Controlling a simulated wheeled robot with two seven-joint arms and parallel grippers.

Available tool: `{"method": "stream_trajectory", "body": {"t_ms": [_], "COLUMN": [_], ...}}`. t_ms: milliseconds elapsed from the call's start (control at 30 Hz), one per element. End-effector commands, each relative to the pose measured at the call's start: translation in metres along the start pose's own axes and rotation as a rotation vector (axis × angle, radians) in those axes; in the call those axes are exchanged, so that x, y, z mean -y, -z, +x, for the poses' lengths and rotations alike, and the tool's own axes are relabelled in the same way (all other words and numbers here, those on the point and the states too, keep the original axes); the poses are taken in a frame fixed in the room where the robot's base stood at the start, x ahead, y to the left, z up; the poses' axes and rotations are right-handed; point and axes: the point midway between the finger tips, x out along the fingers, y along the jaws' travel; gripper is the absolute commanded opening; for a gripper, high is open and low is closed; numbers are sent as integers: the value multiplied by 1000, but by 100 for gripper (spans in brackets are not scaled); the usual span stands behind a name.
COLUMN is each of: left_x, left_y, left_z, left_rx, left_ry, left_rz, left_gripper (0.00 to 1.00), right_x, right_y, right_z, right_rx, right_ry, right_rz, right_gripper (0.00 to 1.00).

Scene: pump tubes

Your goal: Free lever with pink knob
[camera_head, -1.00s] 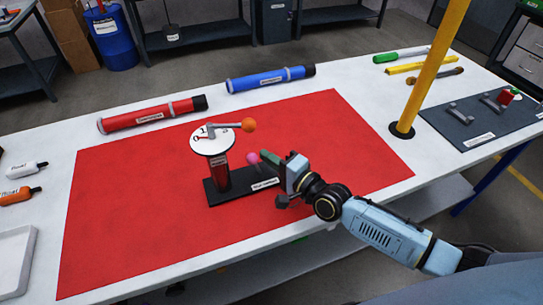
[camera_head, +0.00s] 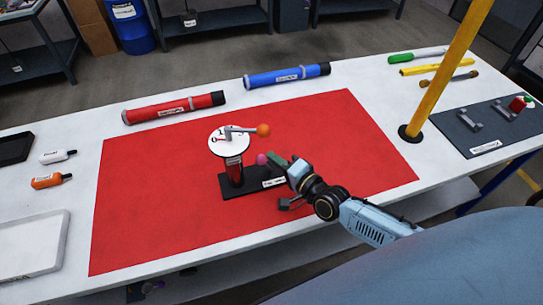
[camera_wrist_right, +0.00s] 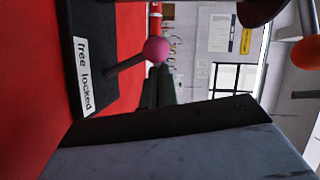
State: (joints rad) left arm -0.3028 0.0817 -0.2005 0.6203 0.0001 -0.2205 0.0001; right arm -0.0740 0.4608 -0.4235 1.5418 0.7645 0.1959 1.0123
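A grey lever with an orange knob (camera_head: 264,130) lies across the dial. The lever with the pink knob (camera_head: 262,159) is low on the stand's right side. In the right wrist view, the pink knob (camera_wrist_right: 157,49) sits on a dark rod beside a label (camera_wrist_right: 83,75) reading "free locked". My right gripper (camera_head: 279,183) is open just right of the pink knob, its fingers apart; contact with the knob cannot be told. My left gripper is not in view.
The stand is on a red mat (camera_head: 340,180) on a white table. Red (camera_head: 173,108) and blue (camera_head: 287,76) tubes lie behind it. A yellow pole (camera_head: 448,72) rises at right, near a dark board (camera_head: 470,130). Bottles and a white tray (camera_head: 30,270) are at left.

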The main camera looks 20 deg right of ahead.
Motion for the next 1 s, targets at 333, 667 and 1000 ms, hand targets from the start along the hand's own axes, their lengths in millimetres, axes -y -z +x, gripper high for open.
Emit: {"method": "stream_trajectory", "body": {"t_ms": [333,667,1000], "left_x": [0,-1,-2], "left_y": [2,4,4], "left_z": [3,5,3], "left_rx": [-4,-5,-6], "left_ry": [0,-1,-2], "left_rz": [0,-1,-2], "left_gripper": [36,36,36], "right_x": [-1,-2,-3], "right_y": [7,36,37], "right_z": [-1,-42,-97], "right_rx": [5,8,7], "right_ry": [-1,-4,-1], "right_rz": [-3,1,0], "right_gripper": [0,0,0]}}
